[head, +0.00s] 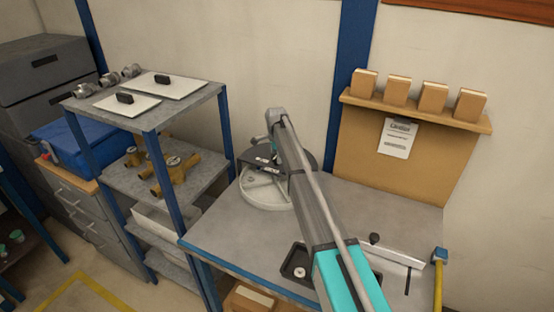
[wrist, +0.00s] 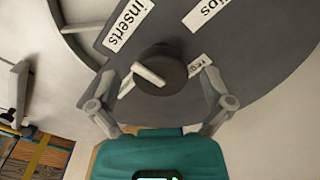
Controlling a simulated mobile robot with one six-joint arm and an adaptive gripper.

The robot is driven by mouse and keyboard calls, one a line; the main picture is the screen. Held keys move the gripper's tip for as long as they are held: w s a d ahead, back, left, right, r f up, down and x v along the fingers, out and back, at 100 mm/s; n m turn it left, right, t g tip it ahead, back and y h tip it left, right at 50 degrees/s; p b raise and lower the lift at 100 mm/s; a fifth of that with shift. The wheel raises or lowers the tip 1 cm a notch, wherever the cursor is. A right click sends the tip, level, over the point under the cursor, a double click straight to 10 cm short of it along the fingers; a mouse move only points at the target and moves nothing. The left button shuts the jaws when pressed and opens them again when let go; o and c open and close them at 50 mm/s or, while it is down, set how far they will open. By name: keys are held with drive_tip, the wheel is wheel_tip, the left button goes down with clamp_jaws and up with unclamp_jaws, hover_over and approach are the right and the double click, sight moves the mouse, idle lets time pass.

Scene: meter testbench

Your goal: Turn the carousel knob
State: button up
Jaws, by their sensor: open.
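The carousel knob (wrist: 160,70) is a dark round knob with a pale raised bar, and it shows in the wrist view at the middle. It sits on the carousel's dark grey top (wrist: 225,70), which bears white labels reading "inserts" and another partly cut off. My gripper (wrist: 158,84) is open, with one finger on each side of the knob; I cannot tell whether they touch it. In the head view the carousel (head: 262,193) stands on the bench, a round pale body partly hidden behind my arm, and the knob is hidden there.
The grey bench (head: 225,232) holds a small black tray (head: 293,262) near its front edge. A grey shelf (head: 150,112) with brass fittings (head: 170,170) stands at the left. A cardboard-coloured board with a ledge (head: 415,113) carrying several boxes is at the back right.

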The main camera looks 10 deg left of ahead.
drive_tip(key=c, duration=1)
drive_tip(key=shift+d, duration=0.15)
drive_tip(key=shift+c, duration=0.6)
